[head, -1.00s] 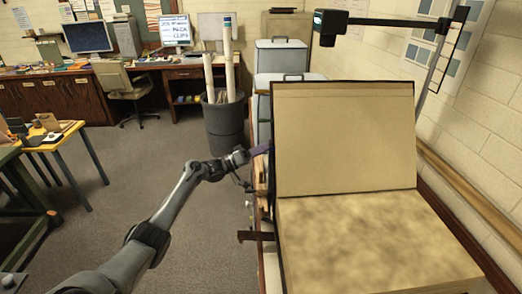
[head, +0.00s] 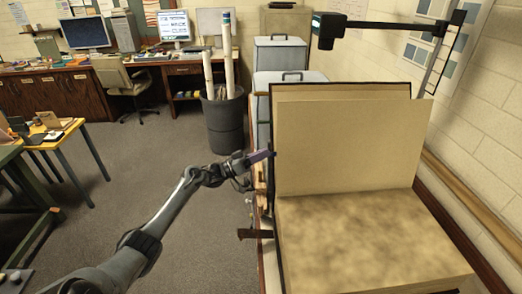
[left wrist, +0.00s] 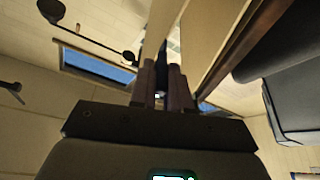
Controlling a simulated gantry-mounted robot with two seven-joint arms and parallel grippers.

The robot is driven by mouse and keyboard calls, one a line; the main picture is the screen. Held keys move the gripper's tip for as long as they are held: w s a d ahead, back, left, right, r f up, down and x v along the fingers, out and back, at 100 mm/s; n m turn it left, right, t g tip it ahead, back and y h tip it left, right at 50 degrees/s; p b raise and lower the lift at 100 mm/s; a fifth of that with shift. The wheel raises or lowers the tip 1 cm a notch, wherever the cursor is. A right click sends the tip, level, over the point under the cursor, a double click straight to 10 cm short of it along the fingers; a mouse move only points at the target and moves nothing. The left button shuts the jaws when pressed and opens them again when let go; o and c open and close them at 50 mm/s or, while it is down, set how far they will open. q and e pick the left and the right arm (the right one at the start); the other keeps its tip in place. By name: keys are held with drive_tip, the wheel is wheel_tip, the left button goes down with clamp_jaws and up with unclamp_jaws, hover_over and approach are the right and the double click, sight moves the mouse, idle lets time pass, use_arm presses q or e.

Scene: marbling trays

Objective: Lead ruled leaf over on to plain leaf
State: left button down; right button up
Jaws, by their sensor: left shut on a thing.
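A large upright tan leaf (head: 345,145) stands in front of a dark-edged backing (head: 340,88), its top tilted forward and apart from it. No ruled lines can be made out on its face. A mottled tan leaf (head: 365,240) lies flat below and meets the upright leaf along a crease. My left gripper (head: 270,154) is at the left edge of the upright leaf, shut on that edge. In the left wrist view its two fingers (left wrist: 164,85) are close together, with a tan panel (left wrist: 196,30) rising beyond them. The right gripper is not in view.
An overhead arm with a black head (head: 328,28) hangs above the backing, near the block wall. A dark bracket (head: 254,234) juts out left of the flat leaf. A grey bin with rolls (head: 224,125) and lidded boxes (head: 281,55) stand behind.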

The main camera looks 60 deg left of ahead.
use_arm(q)
drive_tip(key=shift+s+d, duration=0.1)
drive_tip(key=shift+d, duration=0.15)
drive_tip(key=c, duration=1.1)
unclamp_jaws()
drive_tip(key=shift+s+a, duration=0.1)
drive_tip(key=shift+s, duration=0.1)
drive_tip(key=v, duration=1)
drive_tip(key=shift+s+f+b, duration=0.15)
drive_tip(key=shift+f+b, duration=0.05)
drive_tip(key=shift+b, duration=0.1)
